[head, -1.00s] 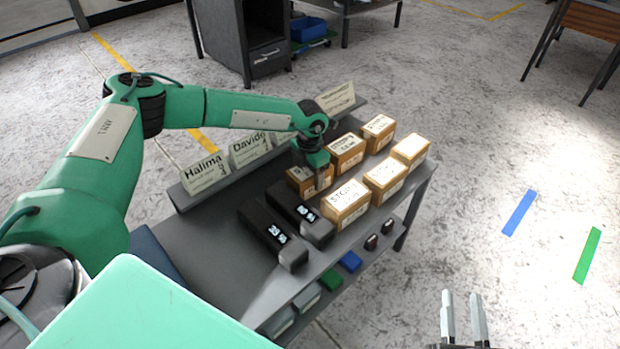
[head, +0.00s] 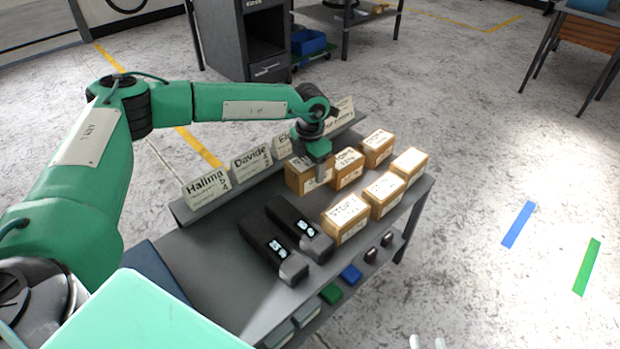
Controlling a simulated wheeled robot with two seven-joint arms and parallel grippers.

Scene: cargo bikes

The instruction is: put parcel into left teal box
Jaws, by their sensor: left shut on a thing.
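A brown cardboard parcel (head: 298,180) is at the left end of the far row of parcels on the grey table (head: 190,255). My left gripper (head: 320,172) is shut on it from above and covers part of its right side. The parcel appears slightly raised, but its underside is hard to see. My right gripper (head: 427,343) shows only its two fingertips at the bottom edge, apart and with nothing between them. A pale teal surface (head: 150,318) fills the lower left. I cannot tell whether it is a box or part of me.
Several other parcels (head: 345,218) stand close by on the right. Two black devices with displays (head: 275,245) lie in front. Name cards (head: 205,188) line the back edge. A lower shelf holds small items (head: 350,274).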

